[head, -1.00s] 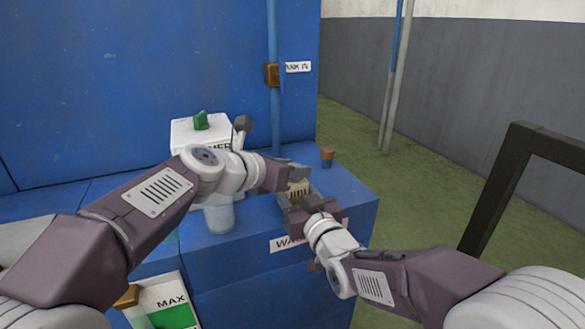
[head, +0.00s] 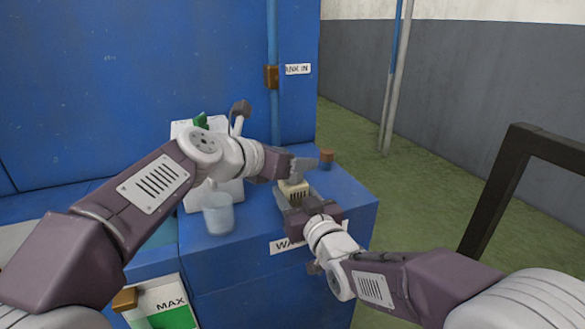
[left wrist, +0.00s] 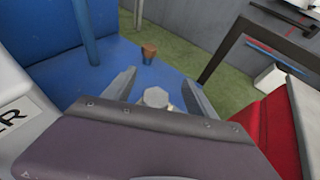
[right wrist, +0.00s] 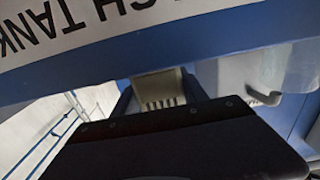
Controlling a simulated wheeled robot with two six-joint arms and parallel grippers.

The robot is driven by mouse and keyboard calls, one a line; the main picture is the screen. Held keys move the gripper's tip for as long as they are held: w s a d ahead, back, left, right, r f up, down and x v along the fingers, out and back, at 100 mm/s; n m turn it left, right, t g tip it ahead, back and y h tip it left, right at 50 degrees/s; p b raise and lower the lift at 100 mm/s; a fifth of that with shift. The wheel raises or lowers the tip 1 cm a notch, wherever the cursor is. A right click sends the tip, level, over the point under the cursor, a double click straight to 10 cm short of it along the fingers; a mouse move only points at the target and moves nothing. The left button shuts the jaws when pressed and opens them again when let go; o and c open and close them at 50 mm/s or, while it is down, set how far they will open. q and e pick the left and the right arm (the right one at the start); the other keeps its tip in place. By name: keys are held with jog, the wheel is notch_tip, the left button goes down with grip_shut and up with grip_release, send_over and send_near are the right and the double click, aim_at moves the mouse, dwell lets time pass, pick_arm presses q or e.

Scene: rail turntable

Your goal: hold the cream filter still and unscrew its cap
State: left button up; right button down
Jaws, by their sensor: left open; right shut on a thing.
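The cream filter (head: 293,189), a small ribbed block, stands on the blue bench (head: 345,195). My right gripper (head: 295,196) is shut on its body from the front; the right wrist view shows the ribbed filter (right wrist: 159,89) between the two fingers. My left gripper (head: 302,167) is open above the filter. In the left wrist view, the pale, many-sided cap (left wrist: 156,97) lies between the open left fingers, with a gap on each side. In the head view the left hand hides the cap.
A translucent beaker (head: 218,214) and a white container (head: 190,200) stand left of the filter. A small brown-topped item (head: 327,156) stands behind it to the right. A blue pipe (head: 273,100) rises at the back. A dark frame (head: 488,200) is at the right.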

pick_arm(q)
jog(key=shift+r, duration=0.55)
jog(key=shift+w+a+m+g+h, duration=0.1)
jog(key=shift+a+m+g+h, duration=0.05)
jog(key=shift+m+g+h, duration=0.2)
jog(key=m+g+h, duration=0.2)
jog(key=m, duration=0.1)
jog(key=shift+w+g, duration=0.1)
jog(key=shift+g, duration=0.25)
jog(key=shift+m+g+h, duration=0.55)
jog(key=shift+m+g, duration=0.05)
jog(key=shift+m, duration=0.05)
jog(key=shift+s+m+g, duration=0.2)
jog(key=shift+m+g, duration=0.3)
jog(key=shift+g, duration=0.1)
